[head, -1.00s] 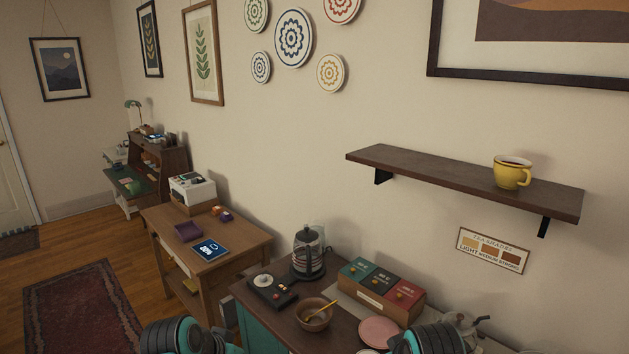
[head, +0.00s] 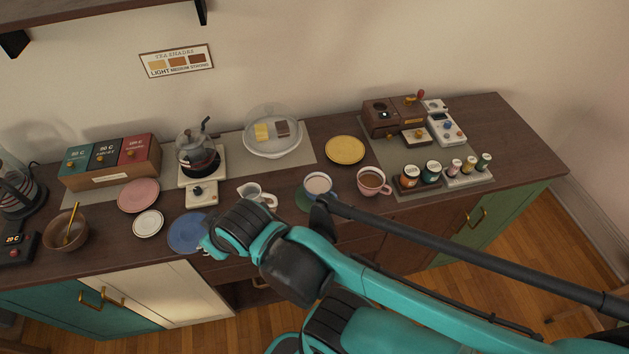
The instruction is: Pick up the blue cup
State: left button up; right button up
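A cup with pale contents (head: 318,183) stands on the counter in the middle of the head view, with a green-blue saucer (head: 302,199) at its lower left. Its side is partly hidden by my arm, so I cannot be sure that it is blue. A pink cup (head: 373,183) with brown liquid stands to its right. My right arm reaches in from the lower right. Its wrist is over the counter's front edge, left of the pale-filled cup. The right gripper (head: 206,246) is mostly hidden beside the blue plate; its fingers are not clear. My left gripper is not in view.
A blue plate (head: 187,233) and a small jug (head: 254,194) are near my wrist. A kettle (head: 198,157), a domed cake stand (head: 273,138) and a yellow plate (head: 345,150) stand behind. Several small jars are at the right. The counter's far right end is bare.

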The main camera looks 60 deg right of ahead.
aim_at(314, 183)
jog(key=k+j+z, duration=0.1)
jog(key=z, duration=1.85)
